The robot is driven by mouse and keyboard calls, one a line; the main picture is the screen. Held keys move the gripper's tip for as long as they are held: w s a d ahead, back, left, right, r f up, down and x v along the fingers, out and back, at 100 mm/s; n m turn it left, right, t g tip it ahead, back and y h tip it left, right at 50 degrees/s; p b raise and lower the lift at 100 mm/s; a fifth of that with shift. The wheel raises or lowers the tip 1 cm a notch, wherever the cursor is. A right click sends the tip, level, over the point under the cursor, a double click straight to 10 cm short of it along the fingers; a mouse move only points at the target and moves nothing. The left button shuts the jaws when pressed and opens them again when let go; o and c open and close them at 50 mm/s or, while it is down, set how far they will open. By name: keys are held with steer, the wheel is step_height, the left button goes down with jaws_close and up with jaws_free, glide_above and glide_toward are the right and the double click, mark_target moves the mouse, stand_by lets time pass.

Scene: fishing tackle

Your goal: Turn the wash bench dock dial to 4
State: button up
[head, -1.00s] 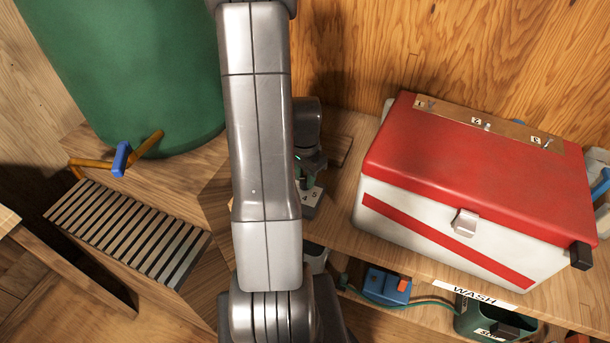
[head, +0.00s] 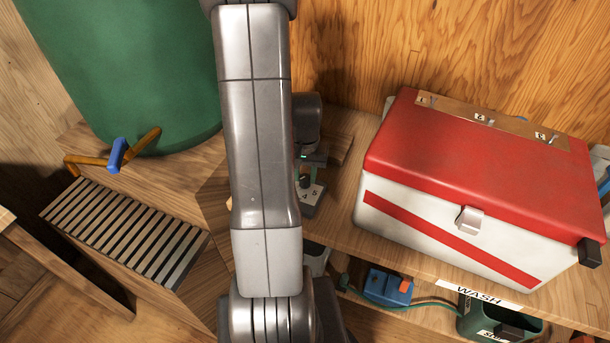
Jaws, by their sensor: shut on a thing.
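The dock dial's plate (head: 316,190) shows just right of my forearm in the head view, on the wooden bench. The numbers 4 and 5 can be read on its front part; the other numbers and any pointer are hidden. My gripper (head: 308,170) is above the plate, pointing down, half hidden behind my forearm. It is shut on the dial's knob, as far as can be seen. The knob itself is mostly covered, so its setting cannot be read.
A red-and-white tackle box (head: 460,190) stands right of the dial. A WASH label (head: 478,293) is on the bench edge, with a blue box (head: 388,287) and green container (head: 500,318) below. A large green barrel (head: 130,60) and slatted rack (head: 125,232) are left.

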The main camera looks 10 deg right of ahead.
mark_target(305, 177)
steer(key=n+b, duration=0.1)
steer(key=n, duration=0.4)
steer(key=shift+n, duration=0.3)
steer(key=n, duration=0.5)
steer(key=shift+b, duration=0.35)
steer(key=shift+n, duration=0.3)
steer(key=o, duration=1)
step_height(305, 177, up, 14)
steer(key=shift+f+p, duration=0.1)
steer(key=shift+p, duration=0.45)
steer(key=shift+f, duration=0.1)
